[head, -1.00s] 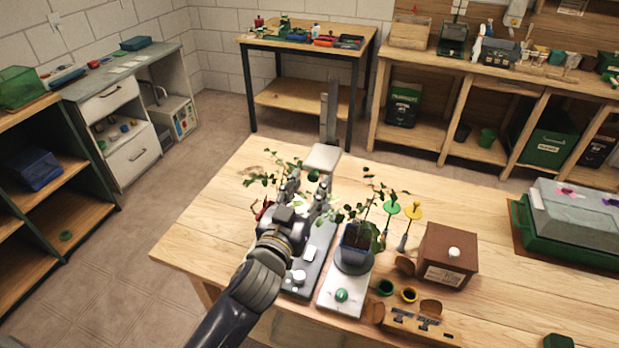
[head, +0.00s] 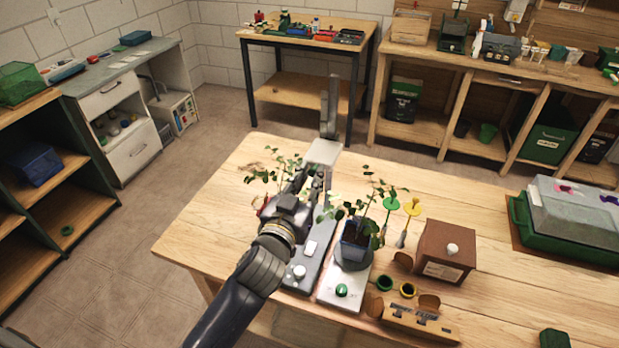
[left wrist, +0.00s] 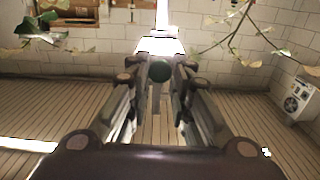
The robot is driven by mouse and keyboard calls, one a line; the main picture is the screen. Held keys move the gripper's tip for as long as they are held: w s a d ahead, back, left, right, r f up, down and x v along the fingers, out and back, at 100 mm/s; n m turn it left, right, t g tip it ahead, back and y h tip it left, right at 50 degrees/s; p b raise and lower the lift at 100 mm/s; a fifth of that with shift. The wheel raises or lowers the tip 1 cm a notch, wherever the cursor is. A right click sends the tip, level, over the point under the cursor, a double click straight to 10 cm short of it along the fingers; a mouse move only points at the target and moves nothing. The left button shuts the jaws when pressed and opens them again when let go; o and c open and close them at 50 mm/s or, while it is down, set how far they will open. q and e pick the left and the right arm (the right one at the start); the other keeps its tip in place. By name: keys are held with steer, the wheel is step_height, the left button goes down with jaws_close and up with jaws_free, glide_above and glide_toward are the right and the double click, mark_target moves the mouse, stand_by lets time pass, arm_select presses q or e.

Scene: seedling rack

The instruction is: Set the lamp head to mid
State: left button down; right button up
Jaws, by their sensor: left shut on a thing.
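The lamp head (head: 323,152) is a pale plate beside a grey upright post (head: 330,108), over the far part of the plant table. In the left wrist view the lamp head (left wrist: 160,46) is brightly lit, and a round dark green knob (left wrist: 160,72) shows just below it. My left gripper (head: 314,174) reaches up from the front and is shut on this knob below the lamp head. Its fingertips hide the knob in the head view. The grey base (head: 306,262) with a white switch and round knob lies under my arm. My right gripper is not in view.
Leafy seedlings (head: 275,166) stand close left of the gripper. A potted seedling (head: 356,238) stands right, on a white base with a green knob (head: 342,290). A brown box (head: 446,250) and wooden holder (head: 418,322) are further right. The table's left part is clear.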

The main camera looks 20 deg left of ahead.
arm_select(q)
step_height(320, 180, up, 6)
steer(key=p, duration=0.3)
steer(key=shift+f+p, duration=0.15)
steer(key=shift+p, duration=0.25)
steer(key=c, duration=1.4)
jaws_free()
steer(key=shift+c, duration=0.2)
steer(key=shift+f, duration=0.1)
steer(key=s, duration=1.2)
steer(key=shift+a, duration=0.2)
